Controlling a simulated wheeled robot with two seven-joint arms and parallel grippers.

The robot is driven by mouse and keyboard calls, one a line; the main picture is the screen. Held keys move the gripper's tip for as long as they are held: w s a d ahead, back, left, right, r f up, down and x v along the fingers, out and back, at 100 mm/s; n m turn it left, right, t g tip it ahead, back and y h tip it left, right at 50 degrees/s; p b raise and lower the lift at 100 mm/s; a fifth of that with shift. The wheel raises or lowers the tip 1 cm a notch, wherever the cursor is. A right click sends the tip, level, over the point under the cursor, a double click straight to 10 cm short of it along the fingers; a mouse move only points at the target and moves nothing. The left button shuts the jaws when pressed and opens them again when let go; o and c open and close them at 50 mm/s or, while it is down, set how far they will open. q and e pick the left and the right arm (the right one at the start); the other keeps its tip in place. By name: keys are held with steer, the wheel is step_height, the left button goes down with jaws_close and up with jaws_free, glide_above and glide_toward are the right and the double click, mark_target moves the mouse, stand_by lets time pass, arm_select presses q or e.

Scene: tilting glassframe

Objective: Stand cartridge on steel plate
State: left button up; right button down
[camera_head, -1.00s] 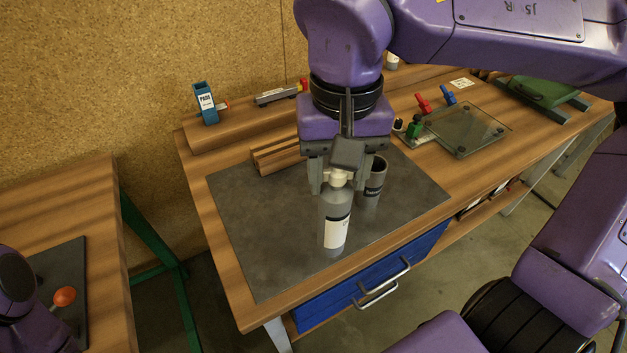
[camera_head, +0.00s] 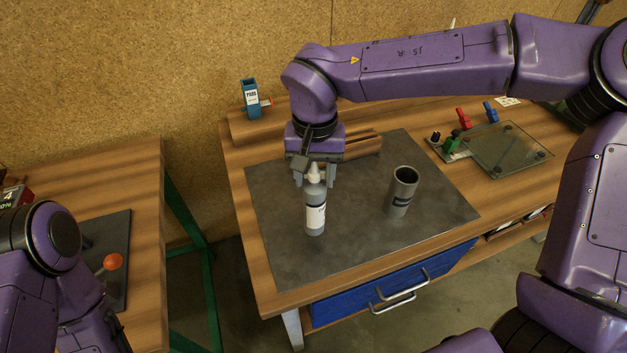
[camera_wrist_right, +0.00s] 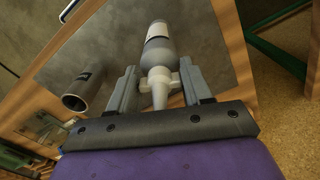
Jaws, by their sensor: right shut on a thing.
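The cartridge (camera_head: 316,213) is a grey bottle with a white label and a pale nozzle. My right gripper (camera_head: 314,178) is shut on its nozzle end from above. The cartridge hangs upright over the left part of the dark steel plate (camera_head: 290,262); I cannot tell whether its base touches. In the right wrist view the cartridge (camera_wrist_right: 160,55) runs away from between the two fingers (camera_wrist_right: 160,88), over the plate (camera_wrist_right: 110,45). Part of my left arm shows at the lower left of the head view, but its gripper does not.
An open grey cup (camera_head: 402,192) stands on the plate to the right of the cartridge. Wooden strips (camera_head: 362,145) lie behind. A glass panel (camera_head: 508,150) with clamps is at the right, a blue holder (camera_head: 251,98) at the back. The plate's front is clear.

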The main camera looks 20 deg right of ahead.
steer(key=shift+w+f, duration=0.1)
steer(key=shift+f, duration=1.6)
steer(key=shift+c, duration=2.4)
jaws_free()
steer(key=shift+f, duration=0.15)
step_height(320, 180, up, 12)
steer(key=shift+r, duration=0.2)
